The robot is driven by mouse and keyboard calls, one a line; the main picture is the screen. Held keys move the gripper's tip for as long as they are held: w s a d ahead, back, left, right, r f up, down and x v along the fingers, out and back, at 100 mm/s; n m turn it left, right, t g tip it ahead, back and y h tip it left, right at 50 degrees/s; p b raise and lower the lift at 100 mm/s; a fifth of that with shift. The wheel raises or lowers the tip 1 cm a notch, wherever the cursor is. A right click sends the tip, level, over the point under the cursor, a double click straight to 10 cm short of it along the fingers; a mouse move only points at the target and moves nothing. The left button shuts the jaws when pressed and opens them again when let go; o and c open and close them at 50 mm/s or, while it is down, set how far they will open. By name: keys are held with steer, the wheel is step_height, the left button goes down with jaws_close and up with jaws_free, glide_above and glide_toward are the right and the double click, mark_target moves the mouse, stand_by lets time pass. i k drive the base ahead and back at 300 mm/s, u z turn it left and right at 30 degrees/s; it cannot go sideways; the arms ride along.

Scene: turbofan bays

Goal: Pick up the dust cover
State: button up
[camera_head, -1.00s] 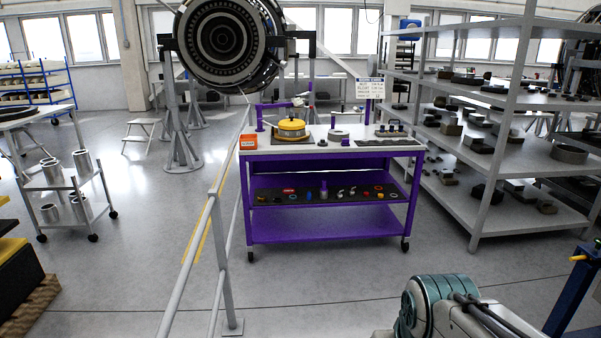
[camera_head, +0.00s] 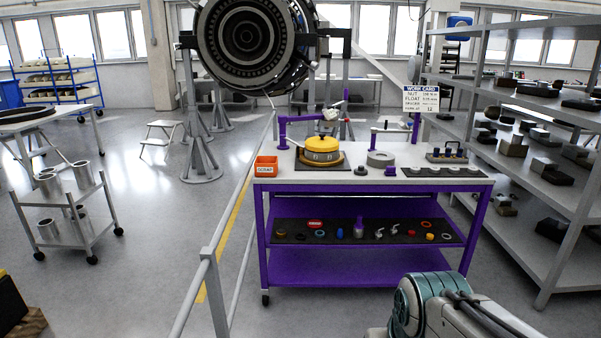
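A yellow round cover (camera_head: 322,144), which looks like the dust cover, sits on top of a round housing (camera_head: 320,158) on the purple workbench (camera_head: 375,181). The housing stands on a dark mat left of the bench's middle. A purple arm fixture reaches over the bench just behind the cover. I cannot tell from here how the cover is seated. My gripper is not in view; only a teal and white link of my arm shows at the lower right, well short of the bench.
An orange bin (camera_head: 265,166) stands at the bench's left end. A grey ring (camera_head: 380,159) lies right of the housing. A grey railing (camera_head: 213,275) runs along the bench's left side. Loaded shelves (camera_head: 515,165) stand close on the right. The floor before the bench is clear.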

mark_target(322, 144)
steer(key=u, duration=0.05)
steer(key=i, duration=3.15)
steer(key=z, duration=0.05)
